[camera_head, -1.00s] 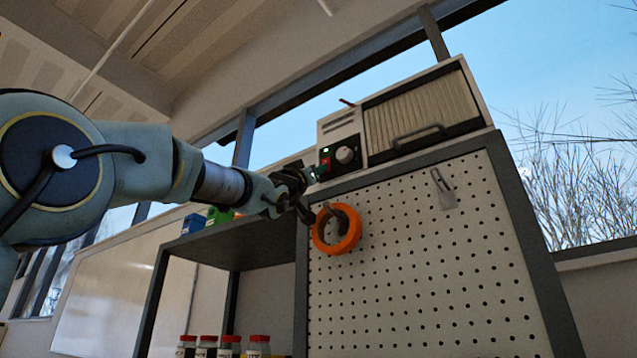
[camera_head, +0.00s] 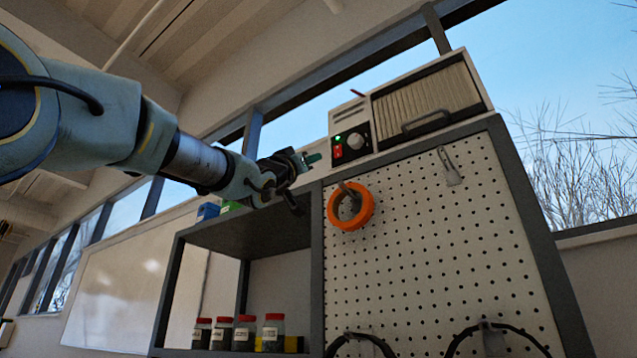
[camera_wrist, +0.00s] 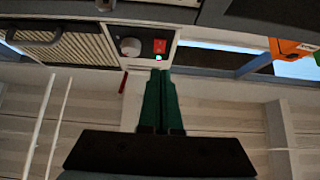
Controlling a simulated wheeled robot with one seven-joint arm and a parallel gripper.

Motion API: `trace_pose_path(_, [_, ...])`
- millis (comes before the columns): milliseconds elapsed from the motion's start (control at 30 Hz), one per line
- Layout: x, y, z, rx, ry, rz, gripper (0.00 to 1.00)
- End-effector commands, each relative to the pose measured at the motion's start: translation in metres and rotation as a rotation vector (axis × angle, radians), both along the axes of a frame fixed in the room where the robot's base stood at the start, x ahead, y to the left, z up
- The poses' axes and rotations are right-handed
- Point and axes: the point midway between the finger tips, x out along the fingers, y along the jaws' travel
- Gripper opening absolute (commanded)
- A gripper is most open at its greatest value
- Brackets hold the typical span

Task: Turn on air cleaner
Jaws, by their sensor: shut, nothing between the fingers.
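The air cleaner (camera_head: 415,103) is a white box with a pleated filter front and a handle, on top of the shelf unit. Its black control panel (camera_head: 351,145) at the left end carries a grey knob, a red switch (camera_head: 338,151) and a lit green light. In the wrist view the red switch (camera_wrist: 160,46) and green light sit just beyond my fingertips, with the knob (camera_wrist: 130,46) to the left. My gripper (camera_head: 314,158) is shut and empty, left of the panel and apart from it. Its green fingers (camera_wrist: 161,75) lie together in the wrist view.
Below the cleaner, a pegboard (camera_head: 430,240) holds an orange tape ring (camera_head: 365,209) and a clip. The shelf (camera_head: 245,235) to the left carries several jars (camera_head: 272,333) with red lids, plus blue and green boxes (camera_head: 208,211). Windows lie behind.

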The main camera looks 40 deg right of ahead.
Motion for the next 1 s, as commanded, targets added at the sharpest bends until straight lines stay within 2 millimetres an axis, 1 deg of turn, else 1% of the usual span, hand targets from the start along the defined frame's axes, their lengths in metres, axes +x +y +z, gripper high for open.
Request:
trace_pose_path(33, [-0.001, 0.005, -0.011, 0.000, -0.001, 0.001, 0.00])
trace_pose_path(200, [-0.003, 0.014, -0.020, 0.001, 0.000, 0.001, 0.00])
trace_pose_path(900, [-0.004, 0.016, -0.021, 0.001, 0.001, 0.001, 0.00])
trace_pose_path(967, [0.000, 0.015, -0.024, 0.007, 0.005, 0.007, 0.00])
trace_pose_path(1000, [0.005, 0.014, -0.029, 0.016, 0.013, 0.016, 0.00])
